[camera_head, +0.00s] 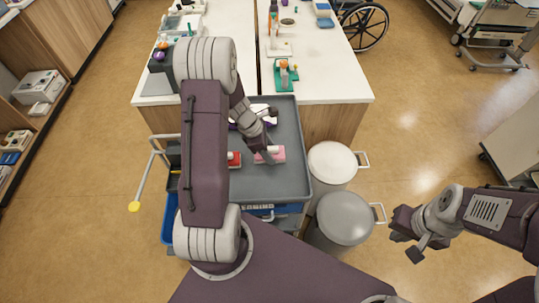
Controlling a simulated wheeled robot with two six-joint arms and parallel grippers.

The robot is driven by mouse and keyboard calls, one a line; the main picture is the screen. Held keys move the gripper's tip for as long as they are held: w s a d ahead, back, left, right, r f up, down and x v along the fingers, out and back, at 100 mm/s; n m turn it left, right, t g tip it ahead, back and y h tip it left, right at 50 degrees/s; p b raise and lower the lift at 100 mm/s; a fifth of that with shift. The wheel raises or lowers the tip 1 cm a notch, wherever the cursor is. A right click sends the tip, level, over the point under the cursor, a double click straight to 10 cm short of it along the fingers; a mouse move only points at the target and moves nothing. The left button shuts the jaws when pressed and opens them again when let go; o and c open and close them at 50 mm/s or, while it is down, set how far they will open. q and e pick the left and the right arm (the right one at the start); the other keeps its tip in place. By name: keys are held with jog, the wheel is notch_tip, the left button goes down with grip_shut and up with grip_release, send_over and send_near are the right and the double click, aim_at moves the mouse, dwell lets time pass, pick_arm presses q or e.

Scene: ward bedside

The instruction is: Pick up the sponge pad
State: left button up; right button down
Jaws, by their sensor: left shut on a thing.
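A pink pad (277,155), which looks like the sponge pad, lies low over the grey tray top of the cart (290,187). My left gripper (266,157) reaches down from above with its fingertips at the pad and is shut on it. The fingers cover part of the pad, and I cannot tell whether it still touches the tray. My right gripper (412,240) hangs over open floor at the right, away from the cart. Its finger gap is too unclear to judge.
A red item (234,160) lies left of the pad, partly behind my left arm. Purple and white items (262,113) lie at the tray's back. Two round-lidded bins (331,163) (345,218) stand right of the cart. White counters (318,75) stand behind.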

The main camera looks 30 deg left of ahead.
pick_arm(q)
jog(key=s+d+r, duration=0.6)
jog(key=d+r, duration=0.1)
jog(key=d, duration=0.3)
jog(key=shift+s+r, duration=0.15)
jog(key=shift+s, duration=0.05)
jog(key=shift+a, duration=0.1)
